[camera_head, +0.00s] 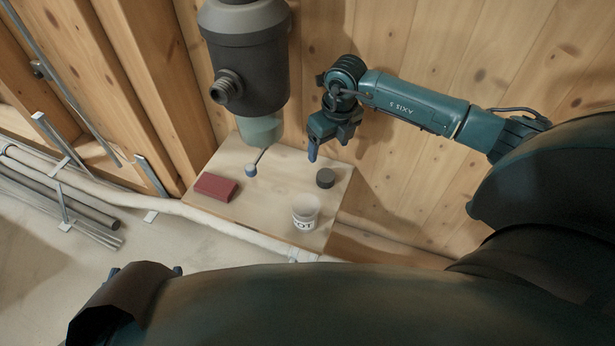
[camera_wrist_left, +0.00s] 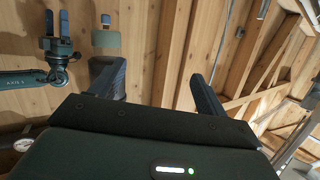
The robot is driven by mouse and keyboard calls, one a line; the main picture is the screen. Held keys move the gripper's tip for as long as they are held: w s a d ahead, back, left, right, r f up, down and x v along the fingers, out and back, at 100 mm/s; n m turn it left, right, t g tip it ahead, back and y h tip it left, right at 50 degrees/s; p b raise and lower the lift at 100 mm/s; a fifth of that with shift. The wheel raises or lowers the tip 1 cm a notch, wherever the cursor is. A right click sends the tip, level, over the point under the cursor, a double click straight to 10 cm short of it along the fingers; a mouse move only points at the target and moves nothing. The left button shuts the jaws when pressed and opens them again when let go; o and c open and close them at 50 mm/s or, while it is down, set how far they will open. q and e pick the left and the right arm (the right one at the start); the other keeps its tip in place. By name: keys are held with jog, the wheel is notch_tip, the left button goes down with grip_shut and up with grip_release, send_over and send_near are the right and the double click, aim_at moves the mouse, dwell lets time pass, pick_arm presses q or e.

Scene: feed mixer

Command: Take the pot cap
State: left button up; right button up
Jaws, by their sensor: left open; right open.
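A short dark round cap (camera_head: 325,178), which looks like the pot cap, lies on the wooden board. A white pot (camera_head: 306,210) with dark lettering stands just in front of it, apart from it. My right gripper (camera_head: 327,146) is open and empty, pointing down above and behind the dark cap, not touching it. It also shows in the left wrist view (camera_wrist_left: 52,40). My left gripper (camera_wrist_left: 153,70) is open with nothing between its fingers. In the head view it is at the lower left, mostly hidden behind my own arm.
A dark feed mixer (camera_head: 245,60) hangs at the board's back left, with a ball-ended lever (camera_head: 251,170) below. A red block (camera_head: 216,187) lies on the board's left. The board (camera_head: 275,195) is otherwise clear. A wooden wall (camera_head: 415,200) stands behind; pipes (camera_head: 60,185) run at the left.

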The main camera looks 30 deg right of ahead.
jog(key=b, duration=0.2)
send_over(327, 173)
jog(key=s, duration=0.1)
jog(key=f, duration=0.5)
jog(key=a+f, duration=0.1)
jog(key=f, duration=0.1)
jog(key=shift+s+f, duration=0.15)
jog(key=shift+f, duration=0.05)
jog(key=f, duration=0.1)
jog(key=f+b, duration=0.1)
jog(key=f, duration=0.1)
jog(key=f+b, duration=0.1)
jog(key=shift+w+d+f, duration=0.2)
jog(key=shift+w+f, duration=0.05)
jog(key=shift+f, duration=0.15)
jog(key=shift+w+f, duration=0.1)
jog(key=shift+f, duration=0.3)
pick_arm(q)
jog(key=t+h, duration=0.1)
jog(key=d+m+t+h, duration=0.1)
jog(key=shift+w+d+r+m+t, duration=0.1)
jog(key=shift+d+r+m+t, duration=0.1)
jog(key=shift+m+t, duration=0.15)
pick_arm(e)
jog(key=shift+c, duration=0.5)
jog(key=c, duration=0.9)
